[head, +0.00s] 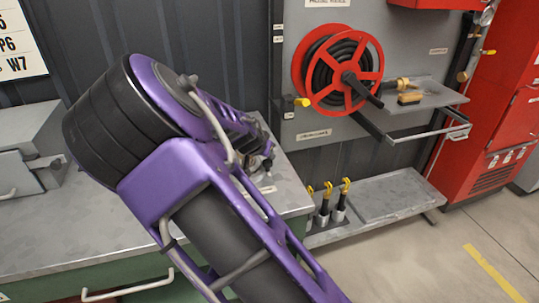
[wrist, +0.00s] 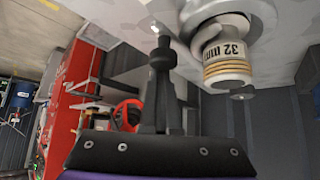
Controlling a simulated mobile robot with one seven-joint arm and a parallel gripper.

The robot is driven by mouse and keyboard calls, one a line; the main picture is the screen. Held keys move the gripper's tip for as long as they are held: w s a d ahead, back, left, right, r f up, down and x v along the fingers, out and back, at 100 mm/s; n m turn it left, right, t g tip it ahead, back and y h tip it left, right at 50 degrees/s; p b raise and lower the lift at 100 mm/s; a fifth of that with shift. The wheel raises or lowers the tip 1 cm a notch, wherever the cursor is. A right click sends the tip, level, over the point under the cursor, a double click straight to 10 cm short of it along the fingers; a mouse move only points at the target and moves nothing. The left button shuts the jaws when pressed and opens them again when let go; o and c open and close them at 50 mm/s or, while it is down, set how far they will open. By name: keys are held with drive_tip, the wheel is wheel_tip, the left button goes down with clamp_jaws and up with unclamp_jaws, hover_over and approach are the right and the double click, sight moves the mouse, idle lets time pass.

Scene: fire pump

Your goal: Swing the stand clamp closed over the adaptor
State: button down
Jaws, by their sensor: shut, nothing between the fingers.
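In the wrist view the adaptor (wrist: 227,60) is a pale cylinder marked "32 mm" with brass-coloured threads. It sits at the upper right, against a rounded light-grey metal part (wrist: 250,12) that may belong to the stand or its clamp; I cannot tell the clamp arm apart or how far it is swung. My gripper (wrist: 161,48) is shut and empty, its dark fingers together, to the left of the adaptor with a visible gap in the picture. In the head view my purple arm covers most of the stand area, and the fingertips are hidden.
A grey-topped workbench (head: 85,232) lies under my arm. A red hose reel (head: 338,70) hangs on the wall panel, with a small shelf (head: 425,92) beside it. Several yellow-handled nozzles (head: 340,200) stand on a low rack. A red cabinet (head: 503,110) is at right; open floor (head: 440,262) lies before it.

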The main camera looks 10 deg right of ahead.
drive_tip(key=shift+s+a+f, duration=0.15)
drive_tip(key=shift+a+f, duration=0.05)
drive_tip(key=shift+f, duration=0.1)
drive_tip(key=w+d+r, duration=0.1)
drive_tip(key=w+d, duration=0.2)
drive_tip(key=d, duration=0.1)
drive_tip(key=w+a+v, duration=0.1)
drive_tip(key=v, duration=0.9)
drive_tip(key=shift+a+p, duration=0.3)
drive_tip(key=shift+a, duration=0.1)
drive_tip(key=shift+w+r, duration=0.1)
